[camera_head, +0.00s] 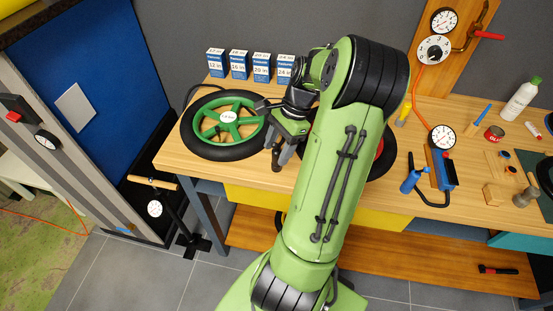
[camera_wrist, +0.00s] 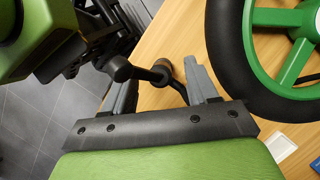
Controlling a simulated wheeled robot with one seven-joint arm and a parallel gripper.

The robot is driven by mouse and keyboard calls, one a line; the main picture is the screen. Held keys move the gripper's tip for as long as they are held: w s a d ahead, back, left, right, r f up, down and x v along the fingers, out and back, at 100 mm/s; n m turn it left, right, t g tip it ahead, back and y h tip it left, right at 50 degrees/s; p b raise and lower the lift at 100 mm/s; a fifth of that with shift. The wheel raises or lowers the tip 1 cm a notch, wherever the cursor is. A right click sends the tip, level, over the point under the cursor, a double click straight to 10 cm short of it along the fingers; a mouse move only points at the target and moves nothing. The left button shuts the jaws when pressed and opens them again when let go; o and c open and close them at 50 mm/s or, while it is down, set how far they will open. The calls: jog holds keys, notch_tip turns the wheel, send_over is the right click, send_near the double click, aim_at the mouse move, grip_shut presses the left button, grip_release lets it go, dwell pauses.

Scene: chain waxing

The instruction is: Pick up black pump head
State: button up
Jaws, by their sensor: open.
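The black pump head (camera_wrist: 140,73), a short dark bar with a rounded end, shows in the wrist view near the table edge. A dark curved hose appears to run from it toward the gripper's palm. My gripper (camera_wrist: 160,70) is open, its two grey fingers apart on either side of this area, with the head lying across near the fingertips. I cannot tell whether they touch. In the head view my gripper (camera_head: 284,148) hangs over the front of the wooden bench (camera_head: 205,168), right of the green wheel, and the pump head cannot be made out clearly.
A green-spoked wheel (camera_head: 190,142) lies left of my gripper; its tyre also shows in the wrist view (camera_wrist: 230,60). Several blue boxes (camera_head: 239,66) stand behind. A red-hubbed wheel (camera_head: 382,165) is partly hidden by my arm. A floor pump (camera_head: 168,207) stands left of the bench.

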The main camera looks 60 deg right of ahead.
aim_at(274, 160)
jog(key=x, duration=0.3)
jog(key=shift+b, duration=0.3)
jog(key=shift+c, duration=0.4)
grip_shut()
